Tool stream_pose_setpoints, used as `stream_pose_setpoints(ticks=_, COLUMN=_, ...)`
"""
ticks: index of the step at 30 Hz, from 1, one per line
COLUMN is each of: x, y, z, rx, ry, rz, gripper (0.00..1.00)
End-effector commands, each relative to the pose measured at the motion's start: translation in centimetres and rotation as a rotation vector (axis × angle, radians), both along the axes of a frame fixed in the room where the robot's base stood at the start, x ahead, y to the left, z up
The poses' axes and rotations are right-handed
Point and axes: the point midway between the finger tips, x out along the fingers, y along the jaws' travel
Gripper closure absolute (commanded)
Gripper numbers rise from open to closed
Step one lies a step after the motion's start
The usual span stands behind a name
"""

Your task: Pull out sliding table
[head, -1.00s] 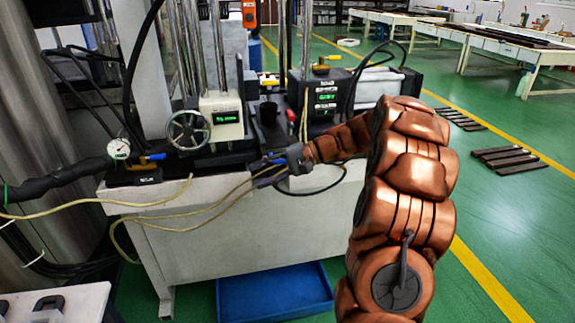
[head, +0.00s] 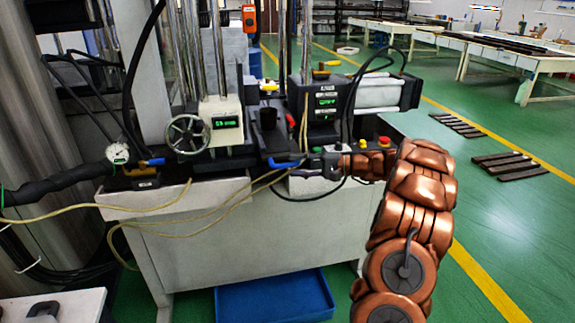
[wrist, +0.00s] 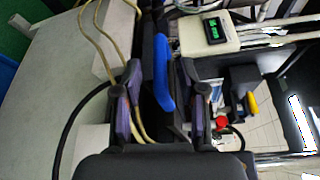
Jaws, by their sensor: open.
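A blue handle (head: 285,163) sits on the front of the machine, at the base of the dark sliding table (head: 268,135). My gripper (head: 314,160) is just right of the handle in the head view. In the wrist view, my gripper (wrist: 160,74) is open, and the blue handle (wrist: 162,70) appears between its two fingers with space on both sides. I cannot tell how deep the handle lies between them. Most of the sliding table's top is hidden among machine parts.
A handwheel (head: 188,134) and a pressure gauge (head: 118,153) stand to the left. Yellow cables (head: 180,208) and a black hose hang around the handle. A red button (head: 384,142) is behind my arm. A blue bin (head: 275,298) lies below.

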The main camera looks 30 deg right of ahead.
Motion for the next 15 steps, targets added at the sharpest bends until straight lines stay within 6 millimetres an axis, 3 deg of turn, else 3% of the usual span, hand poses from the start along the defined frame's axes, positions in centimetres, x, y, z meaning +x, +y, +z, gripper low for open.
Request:
stream_pose_setpoints(ticks=6, x=1.7, y=1.9, z=-0.1, rx=-0.003, ry=0.0, rz=0.001, gripper=0.59)
stream_pose_setpoints(ticks=15, x=2.3, y=2.6, z=-0.3, rx=-0.002, ry=0.0, rz=-0.001, gripper=0.59)
